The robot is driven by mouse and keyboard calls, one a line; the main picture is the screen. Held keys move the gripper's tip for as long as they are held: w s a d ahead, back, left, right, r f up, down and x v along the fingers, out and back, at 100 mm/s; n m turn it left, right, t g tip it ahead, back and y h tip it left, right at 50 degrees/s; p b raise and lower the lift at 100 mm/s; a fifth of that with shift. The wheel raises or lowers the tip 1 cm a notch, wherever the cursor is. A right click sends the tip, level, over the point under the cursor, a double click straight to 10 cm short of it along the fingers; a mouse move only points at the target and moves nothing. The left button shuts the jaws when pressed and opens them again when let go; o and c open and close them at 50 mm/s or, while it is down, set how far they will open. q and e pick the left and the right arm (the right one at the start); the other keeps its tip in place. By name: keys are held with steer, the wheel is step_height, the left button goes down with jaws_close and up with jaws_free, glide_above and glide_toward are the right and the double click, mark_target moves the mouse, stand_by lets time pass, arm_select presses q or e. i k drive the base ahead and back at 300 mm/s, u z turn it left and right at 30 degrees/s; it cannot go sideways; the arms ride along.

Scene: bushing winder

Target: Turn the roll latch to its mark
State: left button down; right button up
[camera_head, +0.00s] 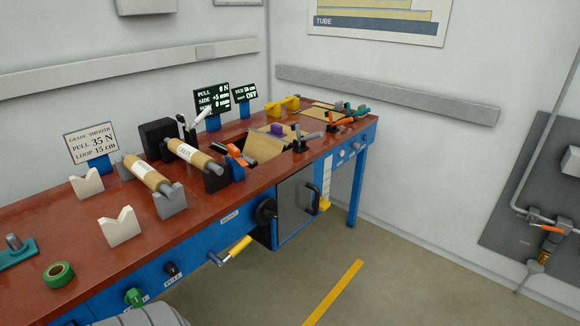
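A paper roll (191,153) with a printed label lies on a grey shaft across holders on the red bench top. At its right end stands an orange and black lever (236,153), which looks like the roll latch. It is small here, and I cannot make out its mark or its exact angle. A second roll (146,173) lies to the left, its near end in a grey V-block (171,201). Neither of my grippers is in view.
The blue bench (212,238) carries white V-blocks (119,227), green tape (58,274), a sign (90,146) and two dark displays (212,99). A yellow-handled crank (236,248) and a grey door (294,207) are at its front. The floor at right is clear.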

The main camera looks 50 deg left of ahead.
mark_target(233, 151)
steer(key=z, duration=0.15)
steer(key=i, duration=0.95)
steer(key=u, duration=0.4)
steer(key=i, duration=0.85)
steer(key=u, duration=0.75)
